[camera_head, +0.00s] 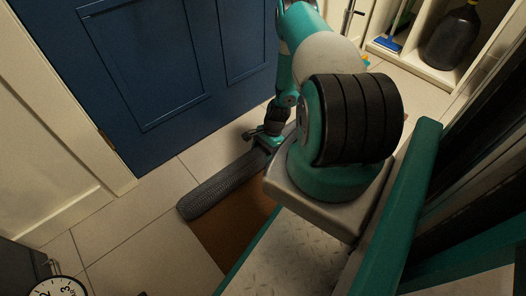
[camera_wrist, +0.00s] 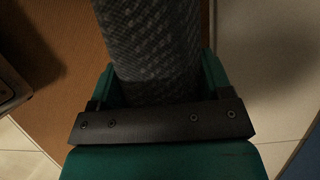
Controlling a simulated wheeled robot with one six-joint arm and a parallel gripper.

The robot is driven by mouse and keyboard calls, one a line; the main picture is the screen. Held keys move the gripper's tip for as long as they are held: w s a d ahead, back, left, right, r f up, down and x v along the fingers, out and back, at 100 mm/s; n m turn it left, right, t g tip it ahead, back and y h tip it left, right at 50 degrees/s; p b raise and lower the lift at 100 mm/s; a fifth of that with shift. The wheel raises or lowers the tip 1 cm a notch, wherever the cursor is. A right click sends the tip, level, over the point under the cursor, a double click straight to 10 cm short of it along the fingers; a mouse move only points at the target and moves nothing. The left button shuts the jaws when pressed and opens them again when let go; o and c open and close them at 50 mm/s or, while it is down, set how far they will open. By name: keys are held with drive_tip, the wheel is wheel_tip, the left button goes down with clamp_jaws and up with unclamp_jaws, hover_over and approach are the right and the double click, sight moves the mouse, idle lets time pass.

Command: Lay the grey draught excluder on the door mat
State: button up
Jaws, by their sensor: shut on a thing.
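The grey draught excluder (camera_head: 224,184) is a long, dark, textured roll near the foot of the blue door. My gripper (camera_head: 268,138) is shut on it towards its far end in the head view. In the wrist view the excluder (camera_wrist: 152,50) runs up between the green fingers of my gripper (camera_wrist: 158,85). The brown door mat (camera_head: 232,232) lies on the floor, and the excluder lies over or along its door-side edge. I cannot tell whether the excluder touches the mat or is held just above it. My arm and base hide much of the mat.
The blue door (camera_head: 170,70) stands shut behind the excluder. A clock (camera_head: 58,288) is at the lower left. A cubby (camera_head: 440,72) with a dark bottle (camera_head: 452,38) and a blue brush (camera_head: 388,43) is at the upper right. Pale floor tiles (camera_head: 130,225) are clear at the left.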

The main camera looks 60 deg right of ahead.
drive_tip(key=shift+f+b, duration=0.3)
drive_tip(key=shift+f, duration=0.15)
idle(0.3)
drive_tip(key=o, duration=1.6)
drive_tip(key=p+v, duration=0.8)
drive_tip(key=v, duration=0.9)
drive_tip(key=shift+r, duration=0.25)
